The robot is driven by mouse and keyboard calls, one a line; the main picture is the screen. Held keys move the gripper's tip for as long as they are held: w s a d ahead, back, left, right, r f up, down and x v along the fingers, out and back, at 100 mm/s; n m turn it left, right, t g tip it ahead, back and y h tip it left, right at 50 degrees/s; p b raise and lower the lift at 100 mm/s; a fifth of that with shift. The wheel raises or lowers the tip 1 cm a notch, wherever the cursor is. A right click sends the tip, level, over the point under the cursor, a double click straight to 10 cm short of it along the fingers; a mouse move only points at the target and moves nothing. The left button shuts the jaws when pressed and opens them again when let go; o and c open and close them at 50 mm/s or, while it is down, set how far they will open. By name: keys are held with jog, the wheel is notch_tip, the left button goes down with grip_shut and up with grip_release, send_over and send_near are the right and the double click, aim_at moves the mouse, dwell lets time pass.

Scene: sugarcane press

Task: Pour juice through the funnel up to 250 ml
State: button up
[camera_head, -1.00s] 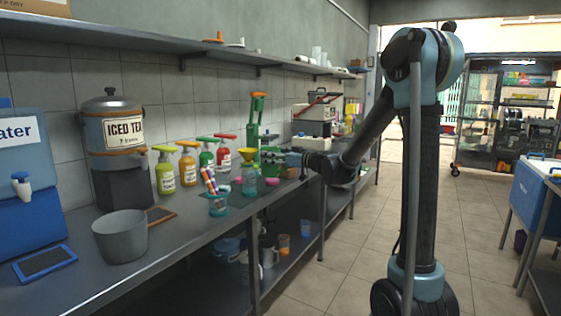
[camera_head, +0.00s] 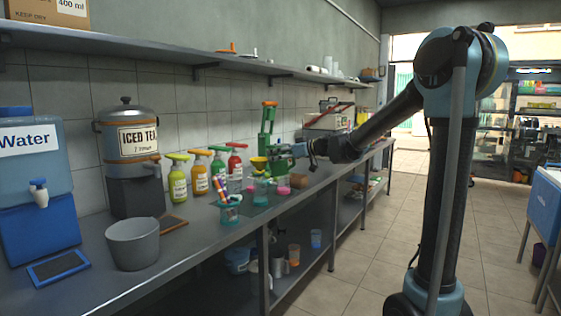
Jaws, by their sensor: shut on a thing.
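A yellow funnel (camera_head: 259,163) sits on top of a clear bluish bottle (camera_head: 261,188) on the steel counter. The bottle's markings and juice level are too small to read. My gripper (camera_head: 291,151) is above the counter, just right of and slightly higher than the funnel. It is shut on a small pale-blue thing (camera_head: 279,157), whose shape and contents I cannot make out. A green hand press (camera_head: 267,131) stands behind the funnel. A pink thing (camera_head: 283,190) lies on the counter right of the bottle.
A cup of colourful straws (camera_head: 229,212) stands in front of the bottle. Several pump bottles (camera_head: 200,178) line the wall. A grey bin (camera_head: 131,245), an iced tea urn (camera_head: 128,135) and a water dispenser (camera_head: 37,168) stand left. A wall shelf (camera_head: 150,48) runs above.

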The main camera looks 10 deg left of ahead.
jog(key=shift+w+a+r+g+h, duration=0.15)
jog(key=shift+a+r+h, duration=0.15)
jog(key=shift+r+h, duration=0.25)
jog(key=shift+w+a+r+g+h, duration=0.15)
jog(key=shift+a+r+h, duration=0.2)
jog(key=shift+r, duration=0.35)
jog(key=shift+r, duration=0.1)
jog(key=shift+s+a+r+h, duration=0.1)
jog(key=shift+r+h, duration=0.05)
jog(key=shift+h, duration=0.25)
jog(key=shift+r, duration=0.1)
jog(key=shift+g, duration=0.3)
jog(key=shift+h, duration=0.6)
jog(key=shift+a, duration=0.1)
